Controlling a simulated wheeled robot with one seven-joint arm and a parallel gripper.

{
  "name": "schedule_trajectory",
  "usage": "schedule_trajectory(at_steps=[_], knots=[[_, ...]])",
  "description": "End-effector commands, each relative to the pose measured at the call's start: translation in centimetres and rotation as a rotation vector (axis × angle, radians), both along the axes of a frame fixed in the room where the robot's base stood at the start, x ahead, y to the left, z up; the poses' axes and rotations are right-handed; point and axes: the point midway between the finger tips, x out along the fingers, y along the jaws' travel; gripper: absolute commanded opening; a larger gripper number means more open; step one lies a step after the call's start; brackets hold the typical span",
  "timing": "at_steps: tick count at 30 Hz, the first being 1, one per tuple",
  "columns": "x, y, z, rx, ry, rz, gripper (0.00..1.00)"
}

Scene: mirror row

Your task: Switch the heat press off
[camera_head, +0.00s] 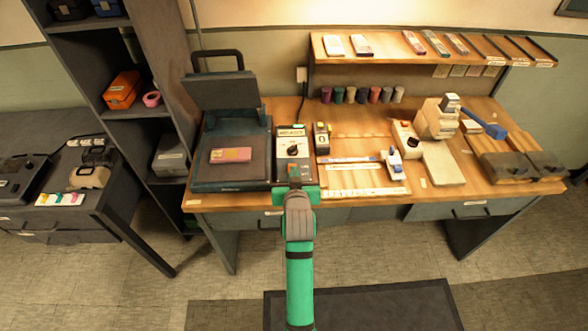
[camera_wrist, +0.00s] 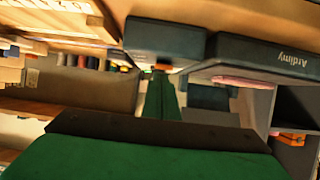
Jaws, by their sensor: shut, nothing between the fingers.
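The heat press (camera_head: 230,175) stands at the left of the wooden bench with its dark upper plate raised. A pink piece (camera_head: 231,154) lies on its lower plate. To its right is a control box (camera_head: 291,145) with a white top face, a dark dial (camera_head: 292,150) and a small orange-and-green switch area (camera_head: 293,169) near its front. My gripper (camera_head: 294,183) is shut and empty at the front of this box. In the wrist view the green fingers (camera_wrist: 160,90) reach toward a small orange part (camera_wrist: 163,67) at the box; whether they touch is unclear.
A small yellow-and-dark device (camera_head: 321,138) stands right of the control box. Several spools (camera_head: 350,95) line the bench back below a shelf (camera_head: 420,50). A white-topped machine (camera_head: 437,118) stands farther right. A dark rack (camera_head: 150,90) is at the left.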

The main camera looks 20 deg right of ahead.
Motion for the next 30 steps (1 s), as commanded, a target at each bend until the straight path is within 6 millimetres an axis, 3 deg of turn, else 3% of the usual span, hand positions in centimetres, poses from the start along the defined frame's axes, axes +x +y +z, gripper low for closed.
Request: schedule_trajectory(at_steps=[9,18,30], knots=[[0.0,0.0,-0.1,0.0,0.001,0.0,0.0],[-0.9,0.3,-2.9,0.001,0.006,0.001,0.0],[-1.1,0.3,-3.5,0.004,0.015,0.0,0.0]])
